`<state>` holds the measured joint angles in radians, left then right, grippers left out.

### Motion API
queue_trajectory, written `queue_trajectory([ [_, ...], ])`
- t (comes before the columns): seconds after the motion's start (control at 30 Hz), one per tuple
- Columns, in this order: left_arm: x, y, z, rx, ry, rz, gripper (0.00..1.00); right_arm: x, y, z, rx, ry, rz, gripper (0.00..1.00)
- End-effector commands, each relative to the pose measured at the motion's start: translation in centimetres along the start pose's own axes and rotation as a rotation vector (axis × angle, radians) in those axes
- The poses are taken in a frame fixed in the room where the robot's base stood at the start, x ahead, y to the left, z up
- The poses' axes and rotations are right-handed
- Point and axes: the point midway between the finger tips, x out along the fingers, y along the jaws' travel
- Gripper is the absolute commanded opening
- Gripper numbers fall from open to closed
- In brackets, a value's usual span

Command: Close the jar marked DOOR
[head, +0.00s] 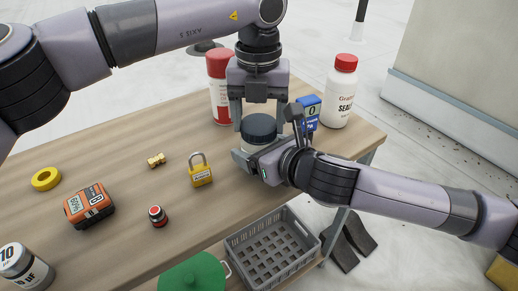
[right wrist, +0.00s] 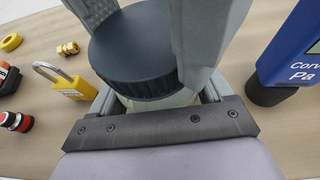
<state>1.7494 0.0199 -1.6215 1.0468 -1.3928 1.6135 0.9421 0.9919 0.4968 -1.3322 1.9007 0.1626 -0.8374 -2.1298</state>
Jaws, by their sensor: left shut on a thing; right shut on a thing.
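A jar with a dark ribbed lid (head: 259,126) and a pale body stands near the right part of the table. My left gripper (head: 259,112) comes down from above, with one finger on each side of the lid, shut on it. My right gripper (head: 262,158) reaches in from the right, low down, shut on the jar body. The right wrist view shows the lid (right wrist: 135,45) close up, with a strip of pale body (right wrist: 165,99) below. The jar's marking is hidden. I cannot tell whether the lid sits fully down.
A red-capped can (head: 219,95), a blue meter (head: 309,108) and a white red-capped bottle (head: 341,92) stand close around the jar. A grey crate (head: 272,250) sits below the table edge.

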Motion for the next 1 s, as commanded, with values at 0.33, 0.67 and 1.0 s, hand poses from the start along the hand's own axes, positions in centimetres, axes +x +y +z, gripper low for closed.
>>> queue_trajectory([
  [0.33,0.0,0.0,0.0,-0.002,0.0,0.0,0.95,0.0,0.0,0.0,0.0,0.001,-0.001,0.0],
  [0.67,-2.6,0.0,0.0,-0.003,-0.003,-0.001,0.95,0.0,0.0,0.0,0.0,0.001,-0.001,0.0],
  [1.0,-4.5,0.0,0.0,-0.003,0.0,-0.001,0.95,0.0,0.0,0.0,0.0,0.001,-0.001,0.0],
])
